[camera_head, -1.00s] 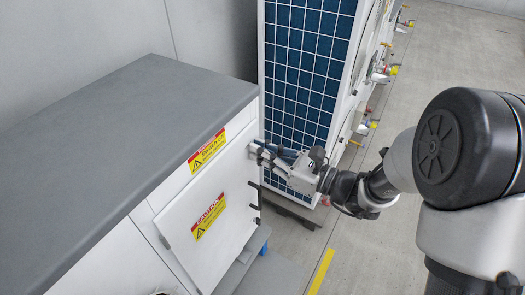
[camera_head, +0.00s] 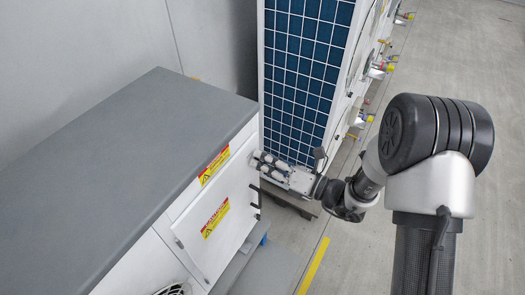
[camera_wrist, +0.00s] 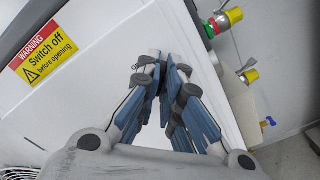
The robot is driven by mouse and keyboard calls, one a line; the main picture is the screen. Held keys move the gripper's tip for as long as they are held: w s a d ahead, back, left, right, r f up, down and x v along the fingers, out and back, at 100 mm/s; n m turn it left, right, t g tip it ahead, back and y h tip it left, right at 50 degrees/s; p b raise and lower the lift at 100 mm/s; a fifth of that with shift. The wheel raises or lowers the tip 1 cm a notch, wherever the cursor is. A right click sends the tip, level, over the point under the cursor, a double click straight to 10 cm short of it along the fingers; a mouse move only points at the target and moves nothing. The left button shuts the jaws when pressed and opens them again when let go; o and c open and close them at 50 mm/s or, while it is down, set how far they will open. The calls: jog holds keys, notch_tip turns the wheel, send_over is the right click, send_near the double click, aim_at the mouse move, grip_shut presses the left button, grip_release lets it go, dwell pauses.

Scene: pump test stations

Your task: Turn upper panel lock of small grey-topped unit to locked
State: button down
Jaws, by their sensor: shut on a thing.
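The small grey-topped unit (camera_head: 125,150) fills the left of the head view, with a white front panel (camera_head: 222,238). My gripper (camera_head: 254,160) is at the upper right corner of this front, its fingers pointing at the panel. In the wrist view my gripper (camera_wrist: 165,62) has its blue-padded fingers brought together at the tips against the white panel (camera_wrist: 105,65). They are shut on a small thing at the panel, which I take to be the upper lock. The fingers hide it, so its turn position cannot be seen.
A tall unit with a blue grid face (camera_head: 305,75) stands close behind my gripper. Valves with yellow caps (camera_wrist: 235,15) show at the wrist view's right. A dark handle or hinge (camera_head: 255,197) sits lower on the panel edge.

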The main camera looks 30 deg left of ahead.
jog(key=m+p, duration=0.6)
jog(key=m, duration=0.2)
jog(key=shift+w+f+m+p, duration=0.1)
jog(key=shift+m+p, duration=0.25)
jog(key=shift+m, duration=0.35)
jog(key=c, duration=1.8)
grip_release()
jog(key=shift+o, duration=0.2)
jog(key=s+d, duration=0.1)
jog(key=d, duration=1.1)
